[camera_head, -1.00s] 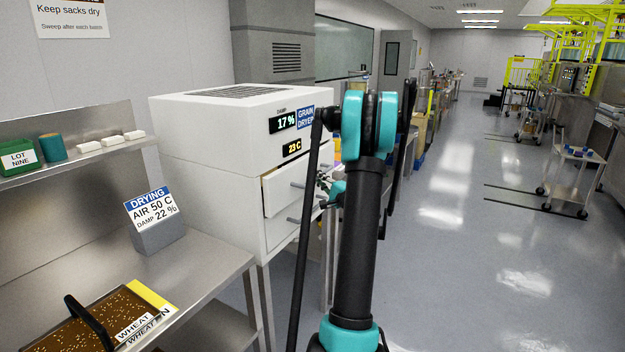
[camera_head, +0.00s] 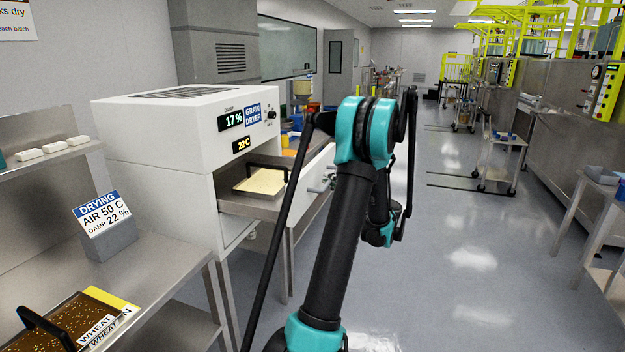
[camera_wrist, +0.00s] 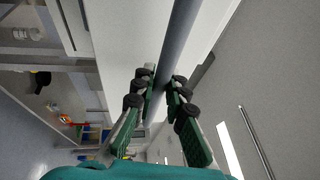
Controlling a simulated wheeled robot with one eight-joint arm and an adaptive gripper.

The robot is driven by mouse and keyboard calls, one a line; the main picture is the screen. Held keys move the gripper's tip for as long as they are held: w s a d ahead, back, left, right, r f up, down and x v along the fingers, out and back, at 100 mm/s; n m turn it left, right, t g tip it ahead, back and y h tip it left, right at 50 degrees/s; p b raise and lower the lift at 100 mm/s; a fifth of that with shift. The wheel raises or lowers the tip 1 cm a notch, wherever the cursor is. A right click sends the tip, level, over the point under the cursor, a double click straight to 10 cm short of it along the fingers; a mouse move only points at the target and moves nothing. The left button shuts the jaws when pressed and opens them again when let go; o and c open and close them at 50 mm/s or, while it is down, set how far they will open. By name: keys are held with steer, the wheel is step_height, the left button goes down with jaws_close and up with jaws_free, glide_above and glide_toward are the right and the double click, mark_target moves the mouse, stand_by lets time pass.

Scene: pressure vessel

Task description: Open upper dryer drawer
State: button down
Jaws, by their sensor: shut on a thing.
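The white grain dryer (camera_head: 150,135) stands left of my arm in the head view. Its upper drawer (camera_head: 238,205) is pulled well out, showing a grey metal interior. A tray of pale grain (camera_head: 262,182) with a black handle sits inside it. In the wrist view my gripper (camera_wrist: 160,86) is shut on a grey bar handle (camera_wrist: 178,45), with green-and-black fingers on both sides of it. A white panel (camera_wrist: 130,40) lies beside the bar. In the head view my arm hides part of the drawer's front end, and the grip is not clear there.
A steel bench (camera_head: 165,275) at the left holds a drying sign (camera_head: 105,225) and a wheat tray (camera_head: 75,325). A small cart (camera_head: 500,160) stands at the right. The floor (camera_head: 470,270) right of my arm is clear.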

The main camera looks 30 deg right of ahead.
steer(key=shift+s+d, duration=0.7)
steer(key=shift+s, duration=0.2)
steer(key=shift+s+d, duration=0.65)
steer(key=shift+s, duration=0.2)
steer(key=c, duration=1.5)
jaws_free()
steer(key=shift+c, duration=0.2)
steer(key=shift+s, duration=0.1)
steer(key=v, duration=1.1)
steer(key=shift+s+f, duration=0.15)
steer(key=shift+s, duration=0.25)
steer(key=shift+s+d, duration=0.1)
steer(key=shift+d, duration=0.1)
